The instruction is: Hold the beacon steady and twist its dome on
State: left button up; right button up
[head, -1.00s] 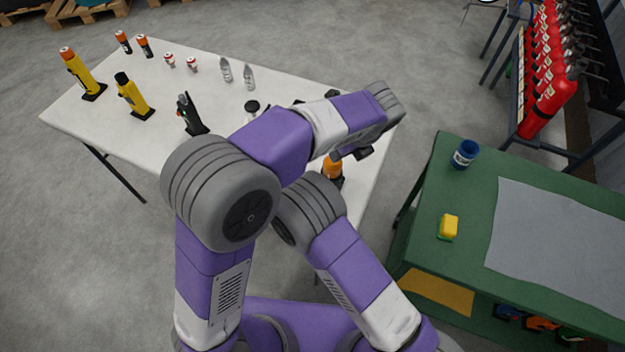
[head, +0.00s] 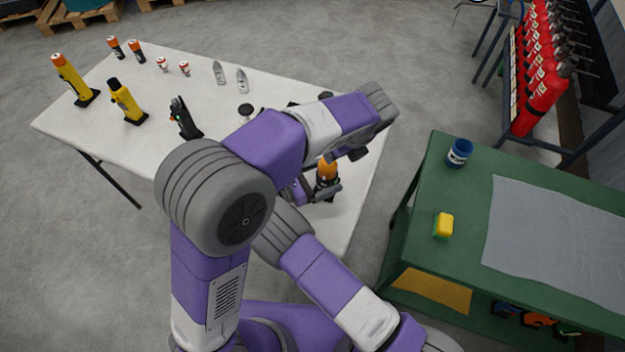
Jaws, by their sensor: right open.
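The beacon, an orange dome (head: 327,170) over a dark body, stands upright near the white table's right edge, partly covered by my arms. I cannot tell how firmly the dome sits on it. My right gripper (head: 326,191) reaches out from behind my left arm. It is open, with its fingers low at the beacon's dark body; I cannot tell if they touch it. My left arm arches over the table, and its wrist hangs just above and right of the dome. Only a dark piece of my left gripper (head: 357,153) shows; its fingers are hidden.
The white table (head: 75,130) holds yellow torches (head: 127,101), a black handheld device (head: 184,119), small cans and grey pieces. A green bench (head: 425,235) at right carries a blue cup (head: 460,153) and a yellow block (head: 444,225). A floor gap separates table and bench.

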jog(key=shift+x, duration=1.25)
jog(key=c, duration=1.4)
pick_arm(q)
jog(key=o, duration=0.4)
jog(key=shift+w+a+n, duration=0.1)
jog(key=shift+n, duration=0.2)
pick_arm(e)
jog(key=shift+o, duration=0.2)
pick_arm(q)
jog(key=shift+o, duration=0.2)
jog(key=n, duration=0.1)
jog(key=w+n+g, duration=0.1)
jog(key=n, duration=0.1)
jog(key=a+n+h, duration=0.1)
jog(key=shift+w+r+n+g, duration=0.1)
jog(key=shift+w+n+g, duration=0.2)
jog(key=n, duration=0.1)
jog(key=w+a+n+g, duration=0.1)
jog(key=n, duration=0.1)
jog(key=n+h, duration=0.1)
jog(key=shift+w+a+r, duration=0.15)
jog(key=shift+r, duration=0.25)
jog(key=shift+n, duration=0.3)
notch_tip(320, 180, down, 12)
jog(key=shift+w+r, duration=0.1)
jog(key=shift+r, duration=0.05)
jog(key=shift+c, duration=0.4)
jog(key=c, duration=0.7)
